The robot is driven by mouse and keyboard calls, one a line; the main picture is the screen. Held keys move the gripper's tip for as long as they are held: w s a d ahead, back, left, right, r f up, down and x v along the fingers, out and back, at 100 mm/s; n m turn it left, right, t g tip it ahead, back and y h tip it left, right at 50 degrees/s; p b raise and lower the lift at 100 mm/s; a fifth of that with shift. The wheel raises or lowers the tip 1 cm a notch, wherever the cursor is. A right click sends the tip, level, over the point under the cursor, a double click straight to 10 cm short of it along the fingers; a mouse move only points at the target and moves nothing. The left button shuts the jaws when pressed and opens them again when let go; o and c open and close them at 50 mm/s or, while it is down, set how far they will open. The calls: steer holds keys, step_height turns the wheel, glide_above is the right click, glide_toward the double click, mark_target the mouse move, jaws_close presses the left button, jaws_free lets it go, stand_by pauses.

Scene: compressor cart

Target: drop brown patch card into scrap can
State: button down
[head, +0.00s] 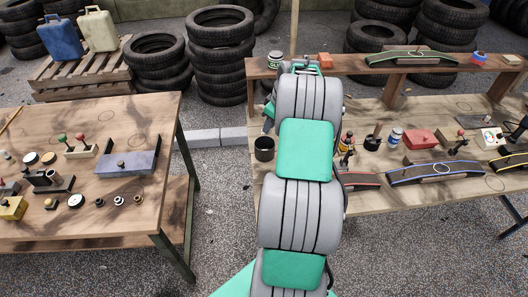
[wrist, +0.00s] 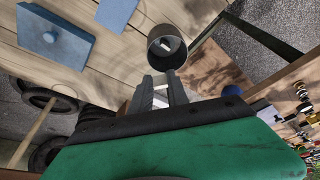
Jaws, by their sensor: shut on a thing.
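A dark, open-topped can (head: 264,149), which looks like the scrap can, stands near the left end of the right-hand bench. In the wrist view the can (wrist: 166,47) lies just beyond my fingertips, with its open mouth showing. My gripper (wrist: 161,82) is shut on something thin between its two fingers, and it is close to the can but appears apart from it. Only a small pale sliver shows between the fingers, so the brown patch card's colour and outline cannot be made out. In the head view my arm hides most of the gripper and the held piece.
The right-hand bench (head: 400,192) has a raised back shelf (head: 345,64) and carries red boxes, jars and curved strips. A floor gap separates the benches. Tyre stacks (head: 221,50) stand behind.

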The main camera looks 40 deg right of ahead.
mark_target(270, 132)
step_height(270, 132, down, 5)
steer(key=shift+r+b, duration=0.1)
steer(key=shift+b, duration=0.8)
steer(key=c, duration=1.2)
jaws_free()
steer(key=shift+r, duration=0.15)
steer(key=b+v, duration=0.1)
steer(key=v, duration=0.6)
steer(key=shift+s+r, duration=0.15)
steer(key=shift+r, duration=0.15)
